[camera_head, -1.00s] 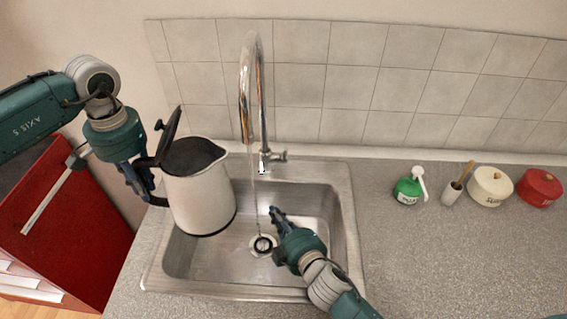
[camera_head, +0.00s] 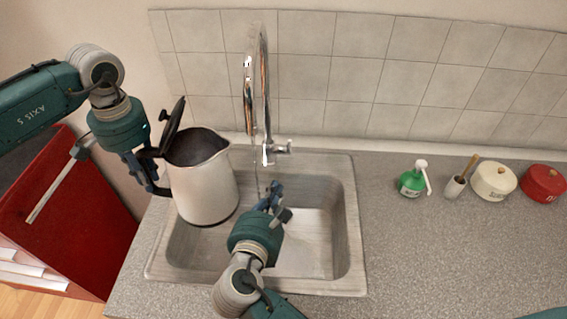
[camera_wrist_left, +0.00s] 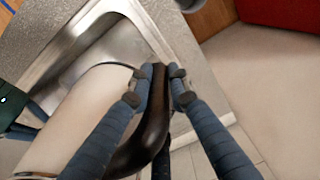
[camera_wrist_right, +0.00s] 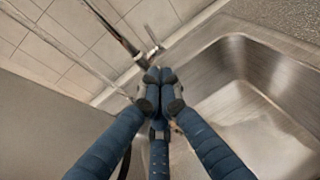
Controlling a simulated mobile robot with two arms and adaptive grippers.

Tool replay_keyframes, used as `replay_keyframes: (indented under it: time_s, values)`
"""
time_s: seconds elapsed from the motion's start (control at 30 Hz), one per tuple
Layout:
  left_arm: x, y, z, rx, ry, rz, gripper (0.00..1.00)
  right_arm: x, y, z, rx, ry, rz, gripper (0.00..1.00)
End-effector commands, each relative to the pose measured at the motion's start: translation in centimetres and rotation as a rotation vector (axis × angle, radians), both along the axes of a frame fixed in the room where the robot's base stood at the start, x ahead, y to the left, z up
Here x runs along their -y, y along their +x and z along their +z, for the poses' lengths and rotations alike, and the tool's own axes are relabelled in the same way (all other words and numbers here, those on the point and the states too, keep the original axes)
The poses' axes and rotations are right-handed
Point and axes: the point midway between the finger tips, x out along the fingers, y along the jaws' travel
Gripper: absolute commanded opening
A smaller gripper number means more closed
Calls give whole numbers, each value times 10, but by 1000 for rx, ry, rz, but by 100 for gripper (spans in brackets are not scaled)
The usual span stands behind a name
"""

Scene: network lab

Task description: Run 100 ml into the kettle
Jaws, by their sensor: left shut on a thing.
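The white kettle (camera_head: 203,190) is upright over the left part of the sink, its black lid open. My left gripper (camera_head: 160,188) is shut on its black handle, which also shows in the left wrist view (camera_wrist_left: 152,125). The chrome tap (camera_head: 265,95) stands behind the sink, with its lever (camera_head: 280,148) on the right. A thin water stream (camera_head: 256,175) falls from the spout, to the right of the kettle. My right gripper (camera_head: 272,197) is over the sink, below and in front of the lever, apart from it. Its fingertips are together and empty in the right wrist view (camera_wrist_right: 159,76).
The steel sink (camera_head: 350,240) is set in a grey counter (camera_head: 420,250). A green soap dispenser (camera_head: 411,183), a brush holder (camera_head: 454,187), a cream pot (camera_head: 492,182) and a red pot (camera_head: 543,184) stand at right. A red cabinet (camera_head: 75,220) is at left. The right foreground counter is clear.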

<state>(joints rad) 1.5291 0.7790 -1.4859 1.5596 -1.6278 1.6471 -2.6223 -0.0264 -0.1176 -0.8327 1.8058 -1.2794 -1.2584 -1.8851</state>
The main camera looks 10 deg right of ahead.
Motion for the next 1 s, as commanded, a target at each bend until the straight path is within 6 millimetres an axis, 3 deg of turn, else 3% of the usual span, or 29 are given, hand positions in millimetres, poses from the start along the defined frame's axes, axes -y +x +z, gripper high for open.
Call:
replay_keyframes:
  time_s: [0.17,0.53,0.6,0.8,1.0]
  values:
    - [1,1,3,6,-5,0,0,8,20,-4,0,-12,-3,0]
    - [1,1,3,6,-5,0,0,33,91,-25,-3,-10,-3,0]
    - [1,1,3,5,-4,0,0,37,100,-17,2,-5,-1,0]
    - [1,1,3,6,-5,0,0,45,117,-8,-2,-6,-1,0]
    - [1,1,3,6,-5,0,0,46,121,-5,-2,-6,0,0]
